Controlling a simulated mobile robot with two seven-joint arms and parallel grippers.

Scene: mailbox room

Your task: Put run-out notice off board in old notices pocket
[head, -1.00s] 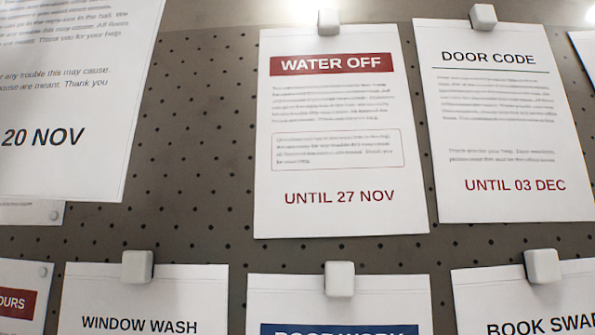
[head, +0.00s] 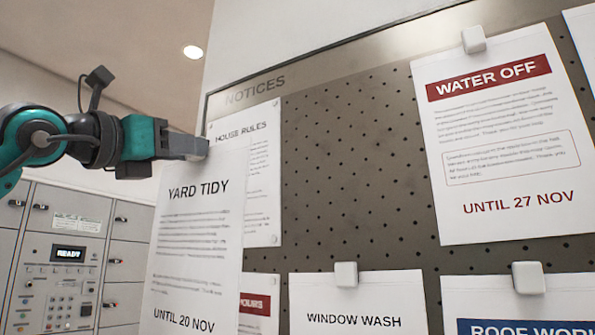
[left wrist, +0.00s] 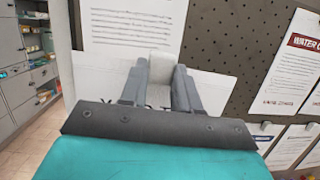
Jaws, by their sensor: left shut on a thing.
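The Yard Tidy notice (head: 192,255), a white sheet reading "UNTIL 20 NOV", hangs from my left gripper (head: 200,148) in the head view. The gripper is shut at its top edge, and the sheet overlaps the House Rules sheet at the board's left edge. In the left wrist view my left gripper (left wrist: 161,72) has a white block-like clip (left wrist: 160,66) between its fingers, with the notice (left wrist: 215,88) below, its title mostly hidden. My right gripper is not in view. The old notices pocket is not seen.
The perforated notice board (head: 340,170) also bears House Rules (head: 264,175), Water Off (head: 500,120), Window Wash (head: 355,300) and a blue-banded sheet (head: 520,300). Grey mailbox lockers (head: 120,260) with a keypad panel stand at left. A bare board stretch lies beside House Rules.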

